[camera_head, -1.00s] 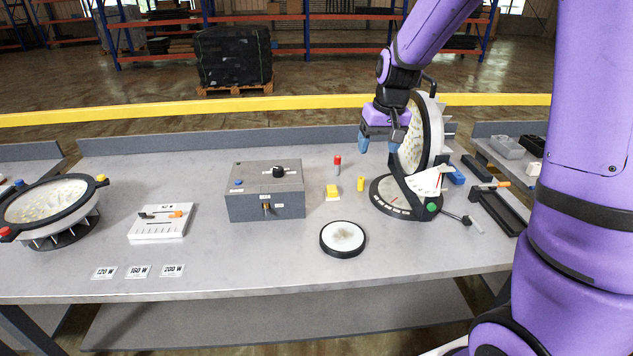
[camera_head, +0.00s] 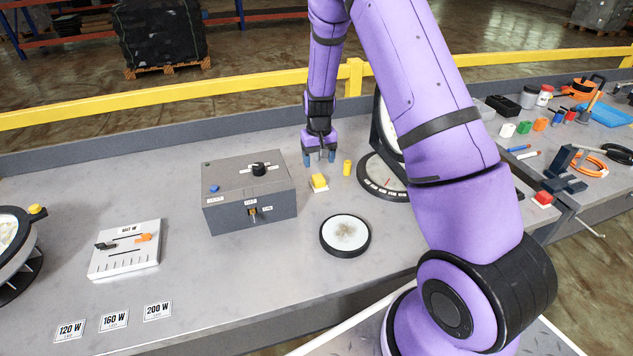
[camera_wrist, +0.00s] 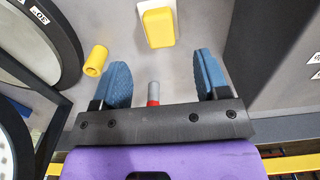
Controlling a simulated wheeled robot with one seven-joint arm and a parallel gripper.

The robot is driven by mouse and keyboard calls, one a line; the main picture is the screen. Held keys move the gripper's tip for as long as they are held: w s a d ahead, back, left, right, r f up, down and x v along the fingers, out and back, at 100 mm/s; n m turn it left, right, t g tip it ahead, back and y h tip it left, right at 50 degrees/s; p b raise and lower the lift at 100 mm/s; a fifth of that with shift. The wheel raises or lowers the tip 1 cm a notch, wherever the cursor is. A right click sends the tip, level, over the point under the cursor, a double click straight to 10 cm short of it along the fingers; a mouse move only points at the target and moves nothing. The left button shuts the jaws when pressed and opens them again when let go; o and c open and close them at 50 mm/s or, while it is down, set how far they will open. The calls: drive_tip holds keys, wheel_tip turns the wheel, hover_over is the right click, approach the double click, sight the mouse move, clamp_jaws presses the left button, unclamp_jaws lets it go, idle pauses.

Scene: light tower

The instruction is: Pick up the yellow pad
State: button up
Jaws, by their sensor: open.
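The yellow pad (camera_head: 319,181) lies on the grey table just right of the grey control box, with a pale piece under it. In the wrist view the yellow pad (camera_wrist: 158,28) shows ahead of the fingertips, near the top edge, roughly between the two fingers' lines. My gripper (camera_head: 319,158) points down, above and behind the pad in the head view. Its blue-tipped fingers (camera_wrist: 164,75) are apart, with nothing held between them. A red and grey cylinder (camera_wrist: 153,93) stands below, between the fingers in the wrist view.
The grey control box (camera_head: 250,190) is close on the left. A round white disc (camera_head: 345,235) lies in front. A round lamp stand (camera_head: 381,178) is at the right, partly hidden by my arm.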

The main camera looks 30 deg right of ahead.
sight(319, 177)
wheel_tip(319, 177, down, 8)
drive_tip(key=shift+s+r, duration=0.1)
drive_tip(key=c, duration=1)
